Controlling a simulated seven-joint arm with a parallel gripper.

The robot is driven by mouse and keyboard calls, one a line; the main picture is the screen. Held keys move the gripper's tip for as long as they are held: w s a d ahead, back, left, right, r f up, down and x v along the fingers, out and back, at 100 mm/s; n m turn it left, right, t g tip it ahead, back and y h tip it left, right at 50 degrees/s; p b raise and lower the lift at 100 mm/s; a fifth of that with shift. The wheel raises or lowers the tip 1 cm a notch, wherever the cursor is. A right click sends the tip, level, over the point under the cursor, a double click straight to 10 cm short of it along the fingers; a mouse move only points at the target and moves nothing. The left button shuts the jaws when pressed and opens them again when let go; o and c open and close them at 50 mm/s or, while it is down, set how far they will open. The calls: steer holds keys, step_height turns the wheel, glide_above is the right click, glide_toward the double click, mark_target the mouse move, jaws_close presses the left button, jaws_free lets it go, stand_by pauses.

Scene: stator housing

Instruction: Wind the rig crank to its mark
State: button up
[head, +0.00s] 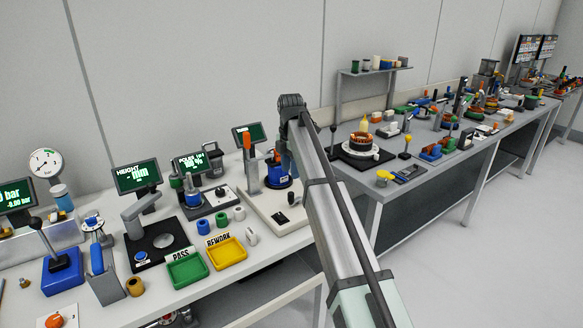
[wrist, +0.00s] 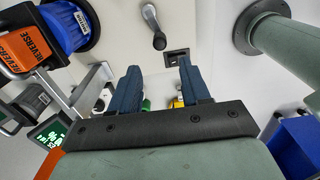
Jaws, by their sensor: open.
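The crank arm (wrist: 148,15) shows at the top of the wrist view, a grey metal arm ending in a dark knob (wrist: 159,41). I cannot make out its mark. My gripper (wrist: 160,72) is open, with two dark blue fingers apart and nothing between them. The knob lies beyond the fingertips, not touching them. My arm partly covers the rig there, and the crank is hard to pick out.
A blue drum (wrist: 66,26) and an orange REVERSE sign (wrist: 28,50) stand left of my fingers in the wrist view. A black switch panel (wrist: 177,57) sits near the right fingertip. A grey-green post (wrist: 285,40) stands at right. Green (head: 187,270) and yellow (head: 227,254) trays lie left of the rig.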

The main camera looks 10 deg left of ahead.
mark_target(291, 193)
steer(key=shift+f, duration=4.3)
steer(key=shift+f, duration=0.15)
steer(key=shift+c, duration=0.5)
